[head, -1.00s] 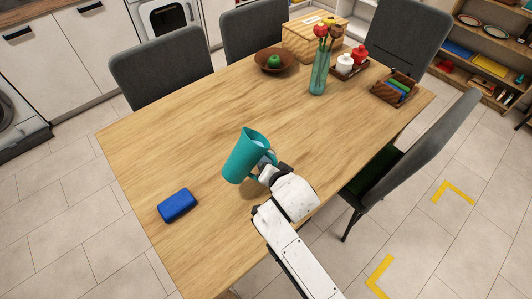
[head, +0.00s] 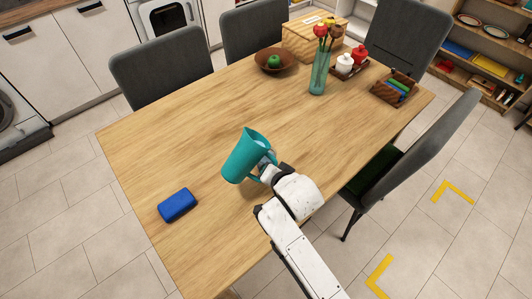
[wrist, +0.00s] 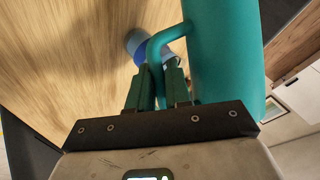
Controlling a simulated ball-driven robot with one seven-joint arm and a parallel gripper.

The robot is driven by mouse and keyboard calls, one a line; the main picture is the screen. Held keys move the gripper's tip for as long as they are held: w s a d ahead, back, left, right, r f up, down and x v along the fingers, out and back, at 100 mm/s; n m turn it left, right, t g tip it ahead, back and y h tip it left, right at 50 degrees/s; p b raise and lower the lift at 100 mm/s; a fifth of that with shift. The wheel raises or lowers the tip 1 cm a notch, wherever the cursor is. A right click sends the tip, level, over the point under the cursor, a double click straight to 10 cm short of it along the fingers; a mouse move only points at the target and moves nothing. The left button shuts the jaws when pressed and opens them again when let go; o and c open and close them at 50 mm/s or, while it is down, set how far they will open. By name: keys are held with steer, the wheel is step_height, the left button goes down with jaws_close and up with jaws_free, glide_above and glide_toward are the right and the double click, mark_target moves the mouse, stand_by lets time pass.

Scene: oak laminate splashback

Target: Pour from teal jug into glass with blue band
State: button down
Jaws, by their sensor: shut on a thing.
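The teal jug (head: 243,157) is held above the table, leaning with its rim toward the right in the head view. My gripper (head: 267,172) is shut on the jug's handle. In the wrist view the green fingers of my gripper (wrist: 160,82) close around the handle, beside the jug's body (wrist: 222,60). The glass with the blue band (wrist: 136,46) shows partly behind the handle in the wrist view, on the wooden table. In the head view the glass is mostly or wholly hidden behind the jug and gripper. No stream of liquid shows.
A blue block (head: 177,205) lies on the table (head: 180,130) at left front. A brown bowl (head: 274,61), a vase with flowers (head: 319,72), a jar tray (head: 348,68), and a wooden caddy (head: 394,89) stand at the back. The table's middle is clear.

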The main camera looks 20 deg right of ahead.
steer(key=shift+a+f+y, duration=0.25)
steer(key=shift+f+y, duration=0.1)
steer(key=shift+y, duration=0.75)
stand_by(1.8)
steer(key=shift+r+t+y, duration=0.1)
steer(key=shift+t+y, duration=0.2)
stand_by(1.0)
